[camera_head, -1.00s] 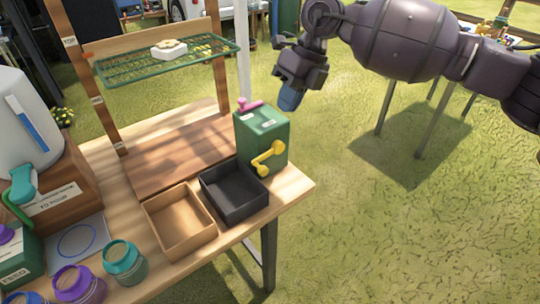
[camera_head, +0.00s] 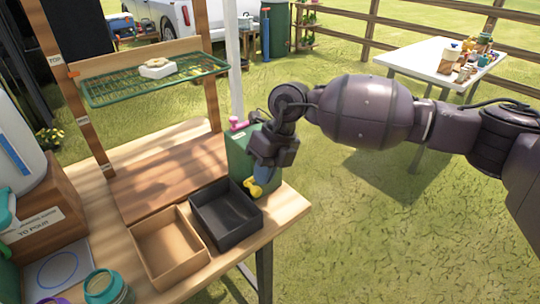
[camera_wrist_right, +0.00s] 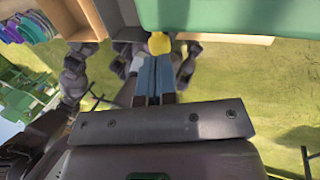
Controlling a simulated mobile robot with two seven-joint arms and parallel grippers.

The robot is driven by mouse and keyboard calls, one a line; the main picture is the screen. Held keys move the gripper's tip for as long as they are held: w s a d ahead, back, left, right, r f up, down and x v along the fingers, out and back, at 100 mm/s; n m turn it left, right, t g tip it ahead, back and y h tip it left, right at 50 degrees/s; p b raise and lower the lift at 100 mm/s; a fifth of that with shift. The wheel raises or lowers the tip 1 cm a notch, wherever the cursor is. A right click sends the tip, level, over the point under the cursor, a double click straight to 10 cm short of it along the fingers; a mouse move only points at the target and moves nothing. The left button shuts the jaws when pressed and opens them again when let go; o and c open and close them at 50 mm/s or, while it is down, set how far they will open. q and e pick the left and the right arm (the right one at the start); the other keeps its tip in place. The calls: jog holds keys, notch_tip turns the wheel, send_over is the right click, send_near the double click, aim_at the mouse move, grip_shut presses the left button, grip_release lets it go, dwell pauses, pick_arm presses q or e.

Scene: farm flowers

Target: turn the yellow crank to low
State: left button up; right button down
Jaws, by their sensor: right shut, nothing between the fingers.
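The yellow crank (camera_head: 254,187) is on the front of the green box (camera_head: 238,160) at the table's right corner. My right gripper (camera_head: 264,176) is in front of that face and hides most of the crank's arm and any mark near it. In the right wrist view the shut blue fingers (camera_wrist_right: 155,79) point at the yellow crank knob (camera_wrist_right: 159,43), with nothing between them. The fingertips are at or very close to the knob; I cannot tell if they touch. My left gripper is not in view.
A pink handle (camera_head: 238,124) sits on top of the green box. A black tray (camera_head: 234,238) and a wooden tray (camera_head: 150,262) stand to its left. A green wire rack (camera_head: 110,94) hangs above the table. Open grass lies to the right.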

jog(key=shift+s+a+f, duration=0.1)
jog(key=shift+a+f, duration=0.1)
jog(key=shift+f, duration=0.45)
